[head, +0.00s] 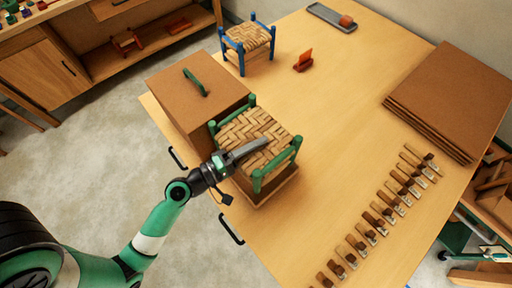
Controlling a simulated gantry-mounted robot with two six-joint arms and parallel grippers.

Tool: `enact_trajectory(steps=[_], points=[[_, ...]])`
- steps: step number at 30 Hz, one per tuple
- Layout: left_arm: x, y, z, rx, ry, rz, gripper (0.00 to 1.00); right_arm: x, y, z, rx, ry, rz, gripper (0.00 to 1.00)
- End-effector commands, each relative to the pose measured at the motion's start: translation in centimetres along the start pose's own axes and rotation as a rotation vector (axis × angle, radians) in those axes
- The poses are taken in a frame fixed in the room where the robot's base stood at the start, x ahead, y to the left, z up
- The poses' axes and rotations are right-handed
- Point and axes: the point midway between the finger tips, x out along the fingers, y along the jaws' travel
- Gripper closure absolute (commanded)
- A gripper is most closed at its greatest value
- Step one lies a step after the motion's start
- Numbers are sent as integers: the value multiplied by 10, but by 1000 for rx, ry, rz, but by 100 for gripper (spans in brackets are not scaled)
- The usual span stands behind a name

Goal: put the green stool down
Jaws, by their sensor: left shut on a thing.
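The green stool (265,130) has green posts and rails and a woven bark seat. It is near the table's left edge, over a low brown wooden block or base (273,195), right beside a brown box. I cannot tell whether its legs touch what is under it. My left gripper (252,149) reaches in from the lower left and is shut on the green stool at its near left side. The fingers lie across the woven seat, and the exact grip point is partly hidden. My right gripper is not in view.
A brown box (188,110) with a green handle stands left of the stool. A blue stool (247,42), an orange-red piece (303,61) and a grey tray (331,18) are farther back. Brown sheets (450,95) and a row of chisel-like tools (376,220) lie right. The table's middle is clear.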

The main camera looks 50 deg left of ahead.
Motion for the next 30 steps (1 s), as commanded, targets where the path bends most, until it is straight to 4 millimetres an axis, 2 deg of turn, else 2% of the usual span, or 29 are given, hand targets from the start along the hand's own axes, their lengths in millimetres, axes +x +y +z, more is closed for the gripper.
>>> enact_trajectory(steps=[1, 3, 9, 15, 27, 28, 30], points=[[0, -19, 0, -2, 1, 1, 100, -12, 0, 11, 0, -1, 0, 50], [0, -28, 0, -1, 2, 2, 100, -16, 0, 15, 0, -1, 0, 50], [0, -34, 0, 1, 1, 3, 100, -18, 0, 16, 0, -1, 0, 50], [0, -68, 0, -1, 0, 1, 100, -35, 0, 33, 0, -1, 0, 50], [0, -72, 0, 1, 1, 3, 100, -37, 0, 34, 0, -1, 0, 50], [0, -72, 0, 0, 0, 0, 47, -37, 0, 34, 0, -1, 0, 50], [0, -71, 0, 0, 0, 0, 35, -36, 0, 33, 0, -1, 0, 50]])
